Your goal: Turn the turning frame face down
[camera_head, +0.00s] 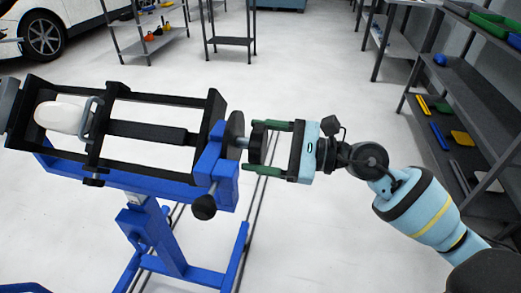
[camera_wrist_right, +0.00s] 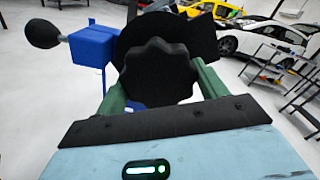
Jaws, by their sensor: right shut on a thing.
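The turning frame (camera_head: 150,183) is a long black open frame with crossbars, lying across the left of the head view on a blue stand (camera_head: 155,230). A white rounded part (camera_head: 62,117) is held in its left end. A black scalloped knob (camera_wrist_right: 158,72) is on the frame's right end; it also shows in the head view (camera_head: 257,148). My right gripper (camera_head: 260,145) is shut on this knob, its green fingers on either side. The wrist view shows the fingers (camera_wrist_right: 160,85) flanking the knob. My left gripper is not in view.
A blue clamp block (camera_head: 215,172) with a black ball-ended handle (camera_head: 204,206) sits beside the knob. Shelves with coloured trays (camera_head: 470,95) stand at the right. More racks (camera_head: 150,45) and a white car (camera_head: 45,35) are behind. The floor between is clear.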

